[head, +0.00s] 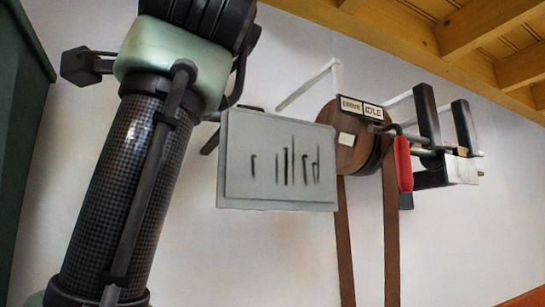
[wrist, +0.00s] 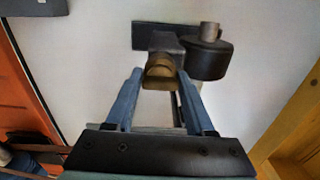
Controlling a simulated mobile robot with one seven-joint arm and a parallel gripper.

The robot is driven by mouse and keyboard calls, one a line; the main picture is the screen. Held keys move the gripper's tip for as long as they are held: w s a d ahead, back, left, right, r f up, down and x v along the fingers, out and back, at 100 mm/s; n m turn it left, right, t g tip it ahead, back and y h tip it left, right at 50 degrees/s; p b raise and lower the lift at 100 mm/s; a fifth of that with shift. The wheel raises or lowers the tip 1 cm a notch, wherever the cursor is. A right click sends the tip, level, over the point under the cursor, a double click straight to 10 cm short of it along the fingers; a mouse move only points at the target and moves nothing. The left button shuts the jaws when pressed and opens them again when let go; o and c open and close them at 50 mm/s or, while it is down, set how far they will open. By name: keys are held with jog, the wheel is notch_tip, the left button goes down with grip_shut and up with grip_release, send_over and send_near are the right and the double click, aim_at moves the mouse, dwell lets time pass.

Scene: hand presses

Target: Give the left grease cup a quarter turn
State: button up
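A brass grease cup (wrist: 159,72) shows in the wrist view, at the end of a dark bracket on the pale wall. I cannot tell from this view whether it is the left one. My gripper (wrist: 159,76) has its two blue fingers apart, one on either side of the cup. A narrow gap seems to show beside the cup, and I see no firm contact. In the head view I cannot make out the cup or my fingers; my dark arm (head: 125,170) fills the left side.
A dark cylinder with a grey shaft end (wrist: 207,58) sits right beside the cup. In the head view, a grey slotted panel (head: 277,195) stands before the wall. A brown pulley (head: 347,135) with belts and a red handle (head: 403,163) are to its right. Wooden beams (head: 490,28) run above.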

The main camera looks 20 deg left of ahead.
jog(key=o, duration=0.3)
jog(key=shift+o, duration=0.2)
jog(key=b+v, duration=0.7)
jog(key=v, duration=0.6)
jog(key=shift+w+d, duration=0.1)
